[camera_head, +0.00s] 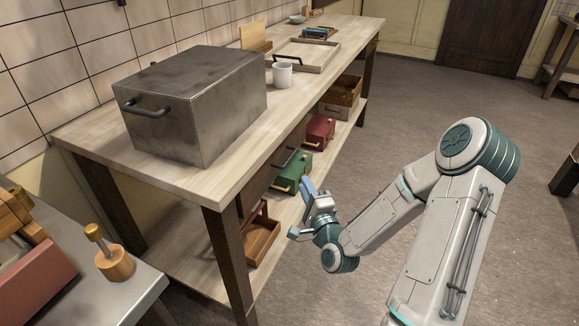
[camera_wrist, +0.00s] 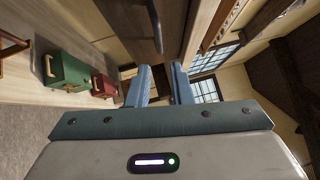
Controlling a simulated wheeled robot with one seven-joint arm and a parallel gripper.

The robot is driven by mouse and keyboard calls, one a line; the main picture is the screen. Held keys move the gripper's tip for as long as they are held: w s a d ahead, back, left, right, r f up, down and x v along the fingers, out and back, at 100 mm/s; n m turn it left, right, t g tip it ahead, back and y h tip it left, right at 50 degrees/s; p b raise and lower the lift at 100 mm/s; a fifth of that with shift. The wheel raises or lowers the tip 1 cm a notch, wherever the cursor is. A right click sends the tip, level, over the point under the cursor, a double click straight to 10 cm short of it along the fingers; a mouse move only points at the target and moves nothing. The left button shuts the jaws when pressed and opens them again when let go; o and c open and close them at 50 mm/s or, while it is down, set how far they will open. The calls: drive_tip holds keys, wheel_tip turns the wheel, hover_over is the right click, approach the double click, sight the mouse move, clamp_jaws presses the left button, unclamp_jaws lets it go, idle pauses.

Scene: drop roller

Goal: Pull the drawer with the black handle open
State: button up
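In the wrist view a black handle (camera_wrist: 155,25) stands out from a brown wooden drawer front (camera_wrist: 176,22) under the tabletop. My gripper (camera_wrist: 160,70) is open, its two blue fingers apart with nothing between them. In the picture the handle lies above the fingertips, roughly in line with the gap, and I see no contact. In the head view my gripper (camera_head: 308,188) is beside the near long side of the wooden table (camera_head: 226,190), below its top. The drawer front is hard to make out there.
A metal box (camera_head: 200,100) with a dark handle stands on the tabletop, near a white mug (camera_head: 282,75) and a tray (camera_head: 318,55). On the lower shelf are a green box (camera_head: 292,172), a red box (camera_head: 320,132) and a wooden tray (camera_head: 262,240).

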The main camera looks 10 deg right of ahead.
sight(290, 157)
drive_tip(key=shift+w+a+f+b, duration=0.2)
drive_tip(key=shift+w+b, duration=0.25)
drive_tip(key=shift+b, duration=1.85)
drive_tip(key=w, duration=0.3)
drive_tip(key=w+a+r, duration=0.1)
drive_tip(key=w, duration=0.3)
drive_tip(key=w+r+b, duration=0.1)
drive_tip(key=w, duration=0.3)
drive_tip(key=shift+a, duration=0.4)
clamp_jaws()
